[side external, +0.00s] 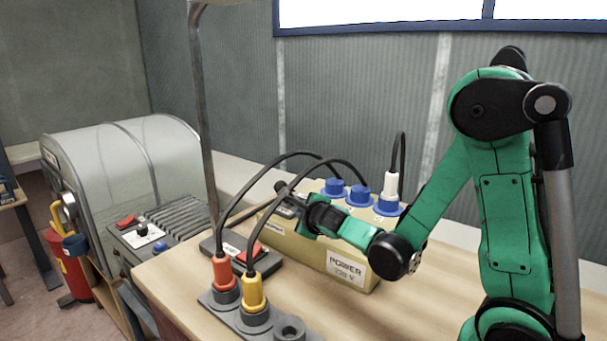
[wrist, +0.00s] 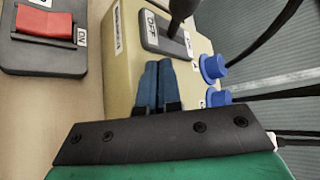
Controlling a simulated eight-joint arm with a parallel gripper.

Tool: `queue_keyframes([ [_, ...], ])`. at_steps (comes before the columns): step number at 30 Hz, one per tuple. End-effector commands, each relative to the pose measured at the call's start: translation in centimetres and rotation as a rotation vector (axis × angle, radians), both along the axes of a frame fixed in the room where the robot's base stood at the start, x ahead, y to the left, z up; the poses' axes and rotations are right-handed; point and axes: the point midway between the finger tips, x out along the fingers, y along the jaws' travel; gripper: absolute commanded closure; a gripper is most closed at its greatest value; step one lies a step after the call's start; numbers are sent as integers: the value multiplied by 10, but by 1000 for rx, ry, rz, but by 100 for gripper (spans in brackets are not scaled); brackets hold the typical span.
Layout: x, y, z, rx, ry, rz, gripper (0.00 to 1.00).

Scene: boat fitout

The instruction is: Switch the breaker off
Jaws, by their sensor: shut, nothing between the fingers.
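The cream power box (side external: 350,243) stands on the wooden bench with a "POWER" label on its front. In the wrist view, its top carries a dark plate (wrist: 152,37) marked "OFF", with a black lever (wrist: 183,9) rising from its slot. I take this as the breaker; which way the lever is set I cannot tell. My gripper (wrist: 158,68) is shut and empty, its blue fingers just short of the plate and apart from the lever. In the side view my gripper (side external: 288,207) is over the box's left end and hides most of the plate.
A red rocker switch (wrist: 45,22) on a black base lies left of the box; it also shows in the side view (side external: 250,250). Blue plugs (side external: 336,187) with black cables stand on the box. A grey socket strip (side external: 255,318) holds orange and yellow plugs in front.

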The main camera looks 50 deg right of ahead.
Motion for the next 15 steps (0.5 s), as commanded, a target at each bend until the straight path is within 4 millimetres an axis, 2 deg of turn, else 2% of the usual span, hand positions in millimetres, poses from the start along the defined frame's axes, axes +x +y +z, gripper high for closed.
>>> queue_keyframes([
  [6, -16, 11, -7, -3, -1, -2, 100],
  [15, -19, 12, -8, -4, -1, -3, 100],
])
